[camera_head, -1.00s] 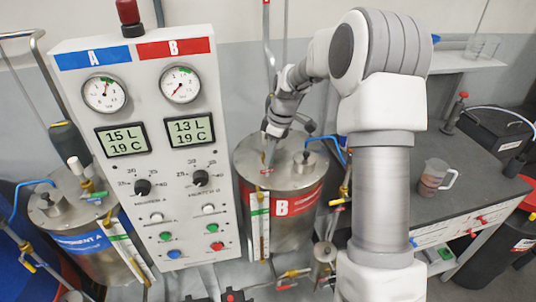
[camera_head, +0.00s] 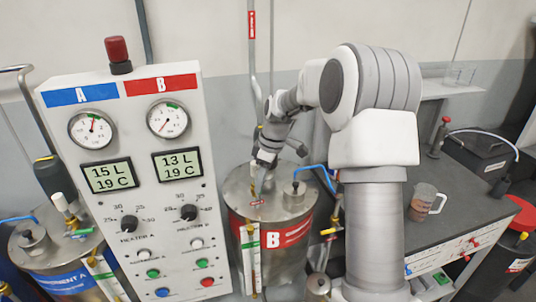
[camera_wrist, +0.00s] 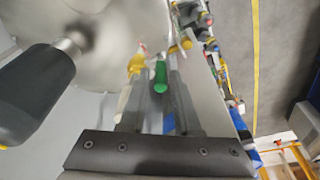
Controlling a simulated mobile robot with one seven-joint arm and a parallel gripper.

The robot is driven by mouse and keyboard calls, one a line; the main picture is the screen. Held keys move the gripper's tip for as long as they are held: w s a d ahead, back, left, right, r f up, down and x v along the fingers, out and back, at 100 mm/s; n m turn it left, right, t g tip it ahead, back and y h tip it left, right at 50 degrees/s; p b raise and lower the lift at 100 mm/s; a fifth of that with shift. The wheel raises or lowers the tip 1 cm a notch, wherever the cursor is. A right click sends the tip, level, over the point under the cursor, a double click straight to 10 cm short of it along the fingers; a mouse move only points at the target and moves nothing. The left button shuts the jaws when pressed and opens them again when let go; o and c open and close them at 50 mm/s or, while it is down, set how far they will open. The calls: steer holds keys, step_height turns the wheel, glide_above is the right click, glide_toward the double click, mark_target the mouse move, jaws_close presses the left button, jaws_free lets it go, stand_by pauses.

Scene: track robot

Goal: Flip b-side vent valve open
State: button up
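The B-side tank (camera_head: 268,236), a steel cylinder with a red B label, stands right of the control panel. My gripper (camera_head: 261,186) points down over its lid, close to a small red piece (camera_head: 257,203) near the lid's front edge. I cannot tell whether this piece is the vent valve's handle or whether I touch it. In the wrist view my gripper (camera_wrist: 157,98) has its two fingers apart. A green handle (camera_wrist: 160,76) and a yellow handle (camera_wrist: 136,64) show near the fingertips, blurred. No grip on either is visible.
The control panel (camera_head: 132,205) stands close on the left. A dark cylinder (camera_wrist: 36,92) is near on the wrist view's left. A blue hose (camera_head: 318,170) rises behind the lid. The workbench (camera_head: 445,210) with a clear jug (camera_head: 424,202) is at right.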

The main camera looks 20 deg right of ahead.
steer(key=v, duration=1.5)
steer(key=shift+r+b, duration=0.2)
steer(key=shift+b, duration=0.15)
steer(key=s+a+r+m+t+h, duration=0.1)
steer(key=s+a+r+m, duration=0.15)
steer(key=s, duration=0.55)
steer(key=s+a+r+m+t+h, duration=0.1)
steer(key=s+a+r+m, duration=0.15)
steer(key=s, duration=0.55)
steer(key=s+f+m+t, duration=0.1)
steer(key=s+f+m, duration=0.2)
steer(key=s, duration=0.4)
steer(key=s+f+m+t, duration=0.1)
steer(key=s+f+m, duration=0.2)
steer(key=s, duration=0.3)
steer(key=shift+s+a, duration=0.4)
steer(key=shift+a, duration=0.1)
